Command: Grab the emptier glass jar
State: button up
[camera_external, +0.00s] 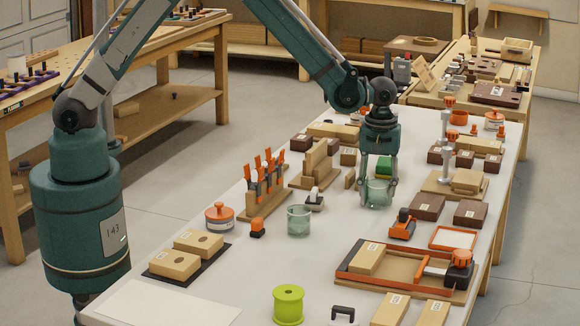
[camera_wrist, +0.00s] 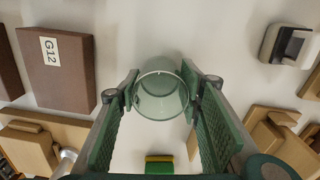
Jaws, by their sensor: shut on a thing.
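One glass jar (camera_external: 376,193) is between the fingers of my gripper (camera_external: 378,184). It is clear, pale green and looks empty. In the wrist view my gripper (camera_wrist: 161,95) is shut on this jar (camera_wrist: 160,95), one finger on each side. In the external view the jar is at or just above the white tabletop; I cannot tell if it touches. A second glass jar (camera_external: 299,220) stands upright on the table to the left and nearer the camera. It looks greenish, and its contents are too small to make out.
A rack with orange-handled tools (camera_external: 265,185) and an orange-lidded pot (camera_external: 220,216) stand left. A lime spool (camera_external: 288,304) is in front. An orange clamp frame (camera_external: 405,268) and brown blocks (camera_external: 428,207) lie right.

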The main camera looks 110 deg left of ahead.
jog(key=shift+r, duration=0.2)
notch_tip(320, 180, up, 10)
jog(key=p, duration=0.1)
jog(key=shift+f, duration=0.25)
dwell(1.2)
jog(key=shift+r, duration=0.1)
